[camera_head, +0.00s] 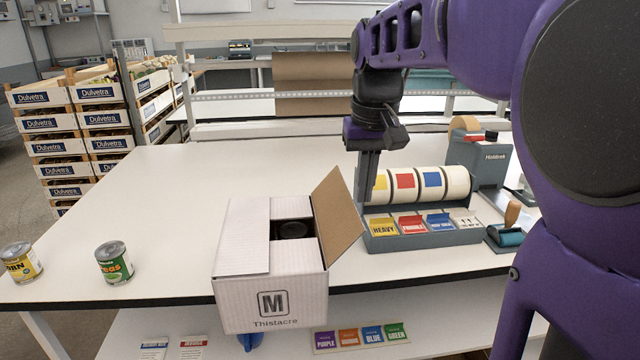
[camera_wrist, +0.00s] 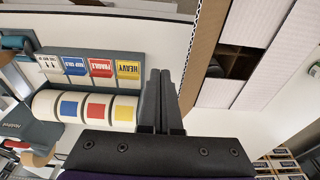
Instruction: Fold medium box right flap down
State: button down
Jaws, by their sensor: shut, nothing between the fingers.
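The medium box (camera_head: 270,311) is white with an "M" on its front and stands near the table's front edge. Its left flap (camera_head: 245,245) lies folded flat over the top. Its right flap (camera_head: 338,218) stands up, leaning outward to the right, brown inside. A dark object (camera_head: 292,229) shows through the gap in the top. My gripper (camera_head: 369,200) points down, shut and empty, just right of the raised flap. In the wrist view the shut fingers (camera_wrist: 160,95) are beside the right flap (camera_wrist: 204,50), with a small apparent gap; contact is not clear.
A label dispenser (camera_head: 420,238) with colored rolls stands close to the right of my gripper. A tape machine (camera_head: 484,165) is behind it. Two cans, corn (camera_head: 20,263) and peas (camera_head: 114,263), stand at left. The table's back left is clear.

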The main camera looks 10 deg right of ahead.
jog(key=a+p, duration=0.1)
jog(key=a, duration=0.7)
jog(key=shift+a+p, duration=0.15)
jog(key=shift+p, duration=0.2)
jog(key=shift+r, duration=0.1)
dwell(0.3)
jog(key=a, duration=0.1)
jog(key=a+f, duration=0.1)
jog(key=a, duration=0.1)
jog(key=shift+s+a+f, duration=0.1)
jog(key=shift+a, duration=0.15)
dwell(0.3)
